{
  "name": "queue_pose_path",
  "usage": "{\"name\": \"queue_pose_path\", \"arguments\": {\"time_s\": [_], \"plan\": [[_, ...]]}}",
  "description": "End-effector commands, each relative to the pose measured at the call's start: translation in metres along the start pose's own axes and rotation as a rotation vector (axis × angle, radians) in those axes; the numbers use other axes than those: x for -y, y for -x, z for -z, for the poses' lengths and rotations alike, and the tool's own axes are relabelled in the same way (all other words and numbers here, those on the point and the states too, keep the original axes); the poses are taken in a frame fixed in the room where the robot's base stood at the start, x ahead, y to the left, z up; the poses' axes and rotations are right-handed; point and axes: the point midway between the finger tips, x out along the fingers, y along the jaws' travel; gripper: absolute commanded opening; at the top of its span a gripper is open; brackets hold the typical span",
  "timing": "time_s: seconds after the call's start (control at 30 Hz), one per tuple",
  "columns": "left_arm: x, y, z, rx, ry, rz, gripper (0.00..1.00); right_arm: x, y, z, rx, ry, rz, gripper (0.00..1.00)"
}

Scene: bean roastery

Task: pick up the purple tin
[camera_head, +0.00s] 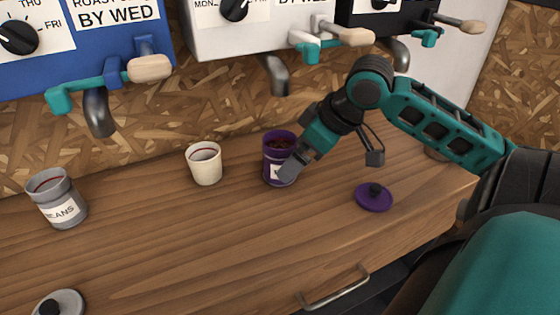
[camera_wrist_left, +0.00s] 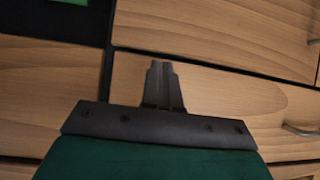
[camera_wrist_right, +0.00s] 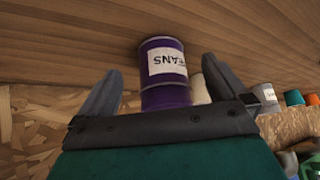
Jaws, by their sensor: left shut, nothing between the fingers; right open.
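The purple tin (camera_head: 272,147) stands upright and open on the wooden counter, with dark contents inside and a white label. My right gripper (camera_head: 287,172) is at the tin's right side in the head view and hides part of it. In the right wrist view the tin (camera_wrist_right: 164,72) shows between the spread fingers of my right gripper (camera_wrist_right: 165,88), which is open. I cannot tell whether a finger touches it. The purple lid (camera_head: 374,198) lies apart on the counter to the right. My left gripper (camera_wrist_left: 162,85) shows only in the left wrist view, shut and empty, in front of wooden drawer fronts.
A cream cup (camera_head: 204,164) stands left of the purple tin. A grey tin (camera_head: 57,198) stands farther left, with a grey lid (camera_head: 60,303) near the front. Machines with spouts (camera_head: 276,76) and levers (camera_head: 340,34) overhang the counter's back. The counter's front middle is clear.

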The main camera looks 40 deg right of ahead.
Motion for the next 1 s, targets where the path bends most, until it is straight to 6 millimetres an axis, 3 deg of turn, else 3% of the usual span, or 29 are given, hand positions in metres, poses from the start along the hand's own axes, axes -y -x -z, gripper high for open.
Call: {"name": "queue_pose_path", "arguments": {"time_s": [0.3,0.5,0.83,1.0], "plan": [[0.0,0.0,0.001,-0.002,0.0,0.0,0.0,-0.001,-0.013,0.025,-0.002,0.002,-0.004,1.0],[-0.001,-0.003,-0.003,-0.001,0.001,-0.002,0.0,-0.001,-0.038,0.023,0.0,-0.001,0.001,1.0],[-0.002,-0.003,0.002,-0.01,0.002,-0.005,0.0,0.0,-0.043,0.023,0.001,0.001,-0.001,1.0],[-0.002,-0.003,0.003,-0.009,0.001,-0.005,0.0,0.0,-0.043,0.023,0.001,0.001,-0.001,0.86]]}}
